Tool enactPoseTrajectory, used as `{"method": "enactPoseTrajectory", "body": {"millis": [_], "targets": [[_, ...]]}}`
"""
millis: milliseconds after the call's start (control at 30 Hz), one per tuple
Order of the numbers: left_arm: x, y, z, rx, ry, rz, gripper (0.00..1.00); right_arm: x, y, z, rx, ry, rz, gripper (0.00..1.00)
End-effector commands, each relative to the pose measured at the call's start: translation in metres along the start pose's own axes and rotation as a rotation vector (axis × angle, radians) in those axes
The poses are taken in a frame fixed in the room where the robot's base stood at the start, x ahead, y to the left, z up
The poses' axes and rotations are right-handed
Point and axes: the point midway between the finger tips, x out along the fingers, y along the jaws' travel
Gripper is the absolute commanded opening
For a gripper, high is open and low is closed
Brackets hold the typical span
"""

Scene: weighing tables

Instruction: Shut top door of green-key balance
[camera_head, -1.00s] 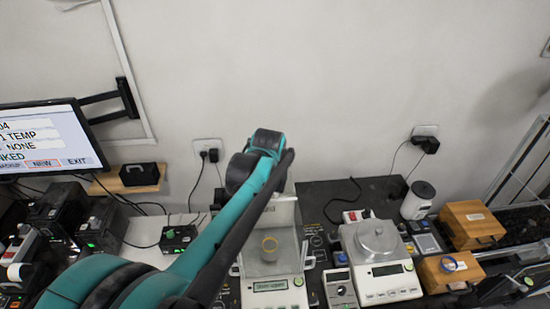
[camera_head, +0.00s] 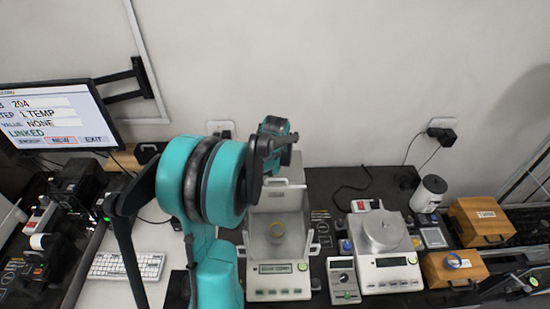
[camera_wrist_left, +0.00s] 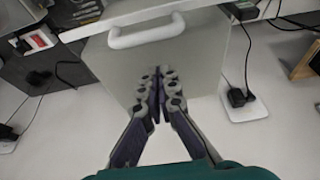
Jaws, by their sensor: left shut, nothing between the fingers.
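The balance (camera_head: 278,294) with a green key stands in the middle of the head view, with a lit display and a clear weighing chamber. In the head view my wrist hides the fingers. My right gripper is out of view.
A second balance (camera_head: 388,278) with a round metal pan stands to the right, beside a small grey device (camera_head: 342,280). Wooden boxes (camera_head: 480,222) and a white cylinder (camera_head: 428,193) are farther right. A keyboard (camera_head: 126,266) and monitor (camera_head: 55,118) are left. The wall is close behind.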

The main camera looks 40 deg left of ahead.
Motion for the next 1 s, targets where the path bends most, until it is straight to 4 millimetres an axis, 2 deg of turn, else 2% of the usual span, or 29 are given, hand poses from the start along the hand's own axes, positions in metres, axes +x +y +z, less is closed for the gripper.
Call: {"method": "enactPoseTrajectory", "body": {"millis": [100, 200, 733, 867, 1000], "targets": [[-0.004, 0.0, 0.015, 0.0, 0.0, 0.0, 0.0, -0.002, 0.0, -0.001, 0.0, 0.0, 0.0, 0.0], [-0.004, 0.0, 0.021, 0.001, 0.0, 0.0, 0.0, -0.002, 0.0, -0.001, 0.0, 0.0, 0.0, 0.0], [-0.007, 0.0, 0.03, 0.001, 0.0, 0.0, 0.0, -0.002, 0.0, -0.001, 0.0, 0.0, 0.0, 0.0], [-0.013, 0.001, 0.047, 0.002, 0.0, 0.001, 0.0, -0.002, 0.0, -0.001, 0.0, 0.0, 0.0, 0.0], [-0.025, 0.001, 0.077, 0.003, 0.0, 0.001, 0.0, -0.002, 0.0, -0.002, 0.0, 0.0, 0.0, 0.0]]}}
